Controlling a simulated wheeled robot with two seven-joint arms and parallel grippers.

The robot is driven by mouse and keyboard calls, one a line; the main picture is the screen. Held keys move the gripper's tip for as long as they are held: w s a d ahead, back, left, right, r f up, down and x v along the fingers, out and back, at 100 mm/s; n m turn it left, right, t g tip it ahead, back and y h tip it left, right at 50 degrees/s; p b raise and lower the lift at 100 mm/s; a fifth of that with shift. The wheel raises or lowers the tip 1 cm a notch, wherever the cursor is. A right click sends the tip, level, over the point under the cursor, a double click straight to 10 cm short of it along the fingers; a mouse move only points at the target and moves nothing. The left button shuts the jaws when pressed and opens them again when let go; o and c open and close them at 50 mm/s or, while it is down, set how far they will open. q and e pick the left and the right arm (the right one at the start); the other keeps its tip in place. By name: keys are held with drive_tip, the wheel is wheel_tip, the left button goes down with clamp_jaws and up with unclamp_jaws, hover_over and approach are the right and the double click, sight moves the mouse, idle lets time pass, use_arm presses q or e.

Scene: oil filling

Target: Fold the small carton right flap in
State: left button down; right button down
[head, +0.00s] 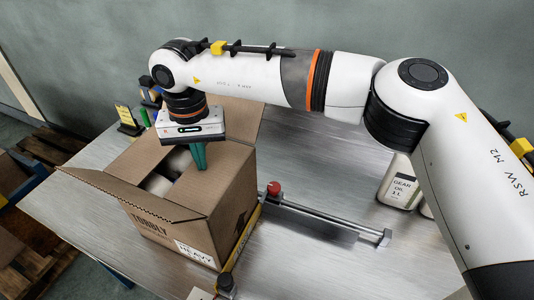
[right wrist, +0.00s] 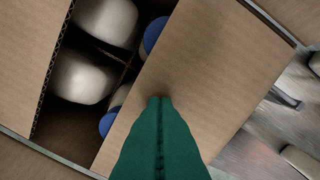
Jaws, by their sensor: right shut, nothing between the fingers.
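The small carton (head: 225,222) stands on the metal table, its top partly open. Its right flap (head: 217,188) lies folded inward over the right part of the opening; it also shows in the right wrist view (right wrist: 210,65). My right gripper (head: 199,167) is shut and empty, its teal fingers pointing down at this flap. In the right wrist view the fingertips (right wrist: 160,99) are over the flap, seemingly touching it. The opposite flap (right wrist: 25,50) also lies inward. The front flap (head: 130,195) sticks outward and the back flap (head: 244,117) stands up. My left gripper is out of view.
White bottles (right wrist: 85,75) with blue parts show in the gap between the flaps. A metal rail with a red knob (head: 273,188) lies right of the carton. Gear oil bottles (head: 399,185) stand farther right, under my right arm. Wooden pallets lie left of the table.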

wheel_tip(320, 180, up, 11)
drive_tip(key=p, duration=0.7)
